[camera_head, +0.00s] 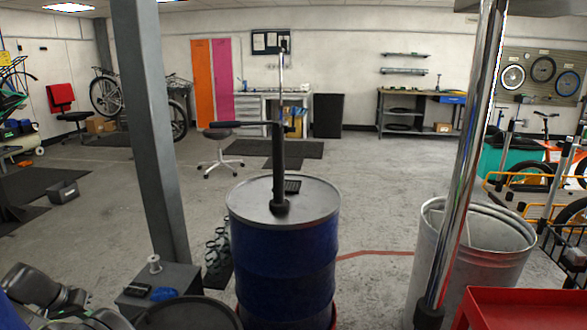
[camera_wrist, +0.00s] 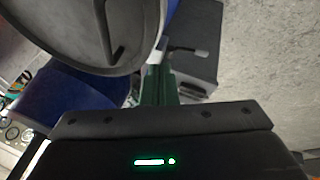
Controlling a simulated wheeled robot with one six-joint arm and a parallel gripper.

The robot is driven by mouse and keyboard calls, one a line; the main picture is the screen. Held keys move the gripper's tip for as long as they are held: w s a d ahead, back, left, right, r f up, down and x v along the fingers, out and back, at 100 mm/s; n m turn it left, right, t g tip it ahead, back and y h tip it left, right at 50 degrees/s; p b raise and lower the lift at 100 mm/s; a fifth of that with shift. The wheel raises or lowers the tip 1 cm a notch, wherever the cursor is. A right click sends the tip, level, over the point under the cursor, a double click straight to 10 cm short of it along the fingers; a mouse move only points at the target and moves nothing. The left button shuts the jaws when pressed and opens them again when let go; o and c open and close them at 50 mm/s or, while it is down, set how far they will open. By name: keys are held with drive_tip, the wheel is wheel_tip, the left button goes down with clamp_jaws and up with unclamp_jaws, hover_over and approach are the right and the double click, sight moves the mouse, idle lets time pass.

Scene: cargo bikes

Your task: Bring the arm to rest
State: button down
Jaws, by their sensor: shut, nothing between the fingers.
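My arm (camera_head: 40,290) shows at the lower left of the head view, folded low, with its grey links partly cut off by the frame edge. In the wrist view, the dark body of my gripper fills the bottom, with a green light on it. The fingers (camera_wrist: 160,85) show as a narrow dark green strip at its middle, closed together and empty. They point towards a grey box with a dark tool on it (camera_wrist: 186,48). I cannot tell the gap between fingers and box.
A blue drum (camera_head: 285,265) with an upright pump stands ahead. A grey box (camera_head: 165,278) with small items stands left of it, by a steel post (camera_head: 150,130). A metal bin (camera_head: 490,250) and red tray (camera_head: 520,305) are right. Open floor lies beyond.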

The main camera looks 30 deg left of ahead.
drive_tip(key=a+x, duration=0.1)
drive_tip(key=x, duration=0.9)
drive_tip(key=shift+d+f, duration=0.4)
drive_tip(key=shift+d, duration=0.15)
drive_tip(key=shift+s+r, duration=0.1)
drive_tip(key=shift+s, duration=0.05)
